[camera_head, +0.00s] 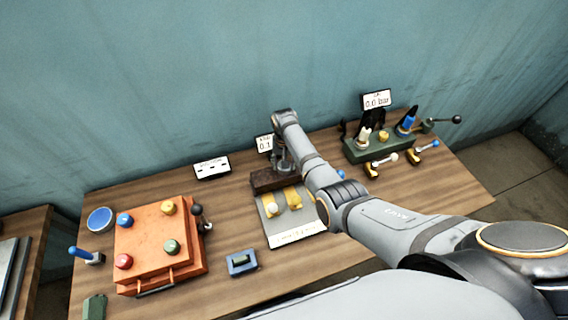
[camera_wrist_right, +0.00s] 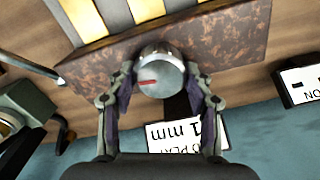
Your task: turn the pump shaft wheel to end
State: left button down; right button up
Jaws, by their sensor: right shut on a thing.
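The pump shaft wheel (camera_wrist_right: 158,70) is a round silver knob with a red mark, on a brown, rusty-looking block (camera_wrist_right: 232,42) in the right wrist view. My right gripper (camera_wrist_right: 160,80) is shut on it, one finger at each side. The red mark lies nearly level in that view, pointing left. In the head view my right arm reaches from the right down to the brown block (camera_head: 264,180); the gripper and arm hide the wheel there. My left gripper is in neither view.
A plate with yellow bars (camera_head: 283,218) lies in front. An orange box (camera_head: 150,246) is at left, a blue device (camera_head: 241,263) at front. A green stand (camera_head: 378,150) with bottles and valves is right.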

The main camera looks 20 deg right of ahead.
jog(key=m, duration=0.7)
jog(key=shift+d+r, duration=0.1)
jog(key=shift+d, duration=0.05)
jog(key=m, duration=0.7)
jog(key=shift+s+m, duration=0.1)
jog(key=shift+m, duration=0.2)
jog(key=m, duration=0.3)
jog(key=shift+s+m, duration=0.1)
jog(key=shift+m, duration=0.2)
jog(key=m, duration=0.3)
jog(key=shift+m, duration=0.4)
jog(key=m, duration=0.4)
jog(key=shift+s, duration=0.1)
jog(key=shift+m, duration=1.7)
